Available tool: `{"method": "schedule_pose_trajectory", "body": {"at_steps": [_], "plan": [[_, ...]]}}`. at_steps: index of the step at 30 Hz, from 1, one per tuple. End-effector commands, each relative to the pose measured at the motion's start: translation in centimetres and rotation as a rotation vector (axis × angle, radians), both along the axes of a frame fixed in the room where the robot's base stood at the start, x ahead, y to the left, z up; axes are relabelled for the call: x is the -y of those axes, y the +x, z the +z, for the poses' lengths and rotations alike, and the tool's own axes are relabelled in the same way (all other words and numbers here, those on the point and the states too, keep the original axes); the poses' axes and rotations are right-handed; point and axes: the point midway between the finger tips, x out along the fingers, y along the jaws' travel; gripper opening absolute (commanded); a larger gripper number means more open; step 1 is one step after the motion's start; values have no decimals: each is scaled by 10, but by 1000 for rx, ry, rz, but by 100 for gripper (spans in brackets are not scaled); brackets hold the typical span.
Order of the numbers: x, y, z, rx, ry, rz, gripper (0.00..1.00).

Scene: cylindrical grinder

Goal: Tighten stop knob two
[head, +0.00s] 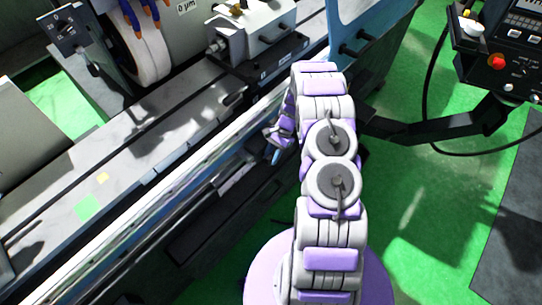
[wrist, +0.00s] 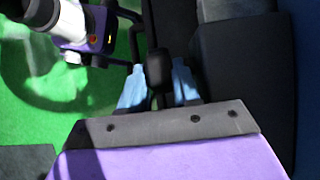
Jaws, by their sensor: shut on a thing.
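My gripper (head: 275,150) is low beside the front of the grinder's long table (head: 165,165) in the head view. In the wrist view, the two blue fingertips of my gripper (wrist: 159,80) stand on either side of a black knob (wrist: 159,66). They are shut on it, and its upper end shows between them. The knob is hidden by my gripper and arm in the head view. No label is readable on it, so I cannot tell its number.
Two black knobs (head: 357,43) stick out near a blue panel (head: 345,20) at the top. A control box (head: 510,35) with a red button hangs at the upper right on a dark arm (head: 440,128). Green floor (head: 430,200) is open on the right.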

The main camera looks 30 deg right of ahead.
Motion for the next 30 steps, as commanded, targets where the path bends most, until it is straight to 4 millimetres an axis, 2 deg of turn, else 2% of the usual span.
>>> {"method": "schedule_pose_trajectory", "body": {"at_steps": [9,24,25,26,30], "plan": [[3,2,-2,-31,96,-2,1],[3,3,-1,-35,110,-2,1],[3,3,-1,-35,110,-2,34],[3,3,-1,-35,110,-2,37],[3,2,-1,-37,111,-1,37]]}}
